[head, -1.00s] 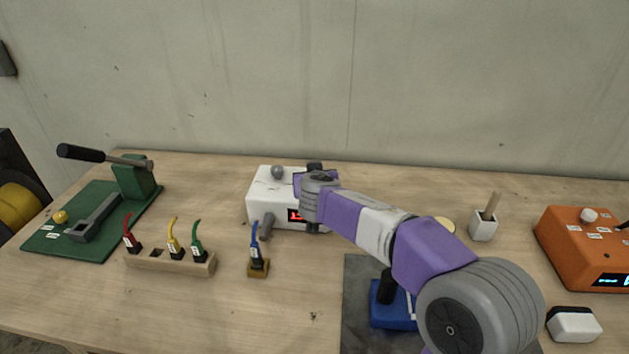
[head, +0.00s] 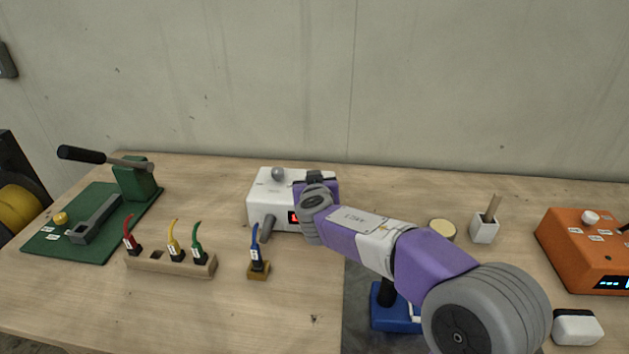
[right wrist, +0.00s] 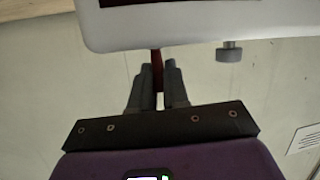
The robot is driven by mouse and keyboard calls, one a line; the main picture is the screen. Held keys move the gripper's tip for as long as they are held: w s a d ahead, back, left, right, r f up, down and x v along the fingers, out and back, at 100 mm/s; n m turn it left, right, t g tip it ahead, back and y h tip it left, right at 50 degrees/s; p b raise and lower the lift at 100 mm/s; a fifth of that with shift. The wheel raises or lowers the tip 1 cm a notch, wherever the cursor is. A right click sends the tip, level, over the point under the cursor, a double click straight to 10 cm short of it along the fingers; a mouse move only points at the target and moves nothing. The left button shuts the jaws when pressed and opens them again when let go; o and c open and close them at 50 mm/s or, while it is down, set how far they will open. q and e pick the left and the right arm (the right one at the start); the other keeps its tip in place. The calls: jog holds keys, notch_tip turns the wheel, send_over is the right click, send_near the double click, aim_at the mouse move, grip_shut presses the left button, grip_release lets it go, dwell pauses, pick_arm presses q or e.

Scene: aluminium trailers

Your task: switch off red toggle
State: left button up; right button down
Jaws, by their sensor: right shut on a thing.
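A white box (head: 262,205) with a grey ball knob and a red display stands at mid-table in the head view. The right wrist view shows a white housing (right wrist: 200,25) at the top. A red toggle (right wrist: 156,58) sticks out from that housing. My right gripper (right wrist: 158,70) is shut on the red toggle, with its fingers on either side. In the head view my right wrist covers the box's right side, and the toggle and fingertips are hidden. My left gripper is not in view.
Left are a green press (head: 135,178) and a wooden block (head: 170,263) with red, yellow and green plugs. A blue plug (head: 255,245) stands apart near the box. Right are a white cup (head: 484,230) and an orange box (head: 575,245).

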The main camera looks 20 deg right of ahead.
jog(key=c, duration=1.4)
grip_release()
jog(key=shift+f, duration=0.1)
jog(key=shift+c, duration=0.2)
jog(key=shift+s, duration=0.1)
jog(key=v, duration=0.7)
jog(key=shift+s, duration=0.25)
jog(key=shift+a+p, duration=0.1)
jog(key=shift+p, duration=0.2)
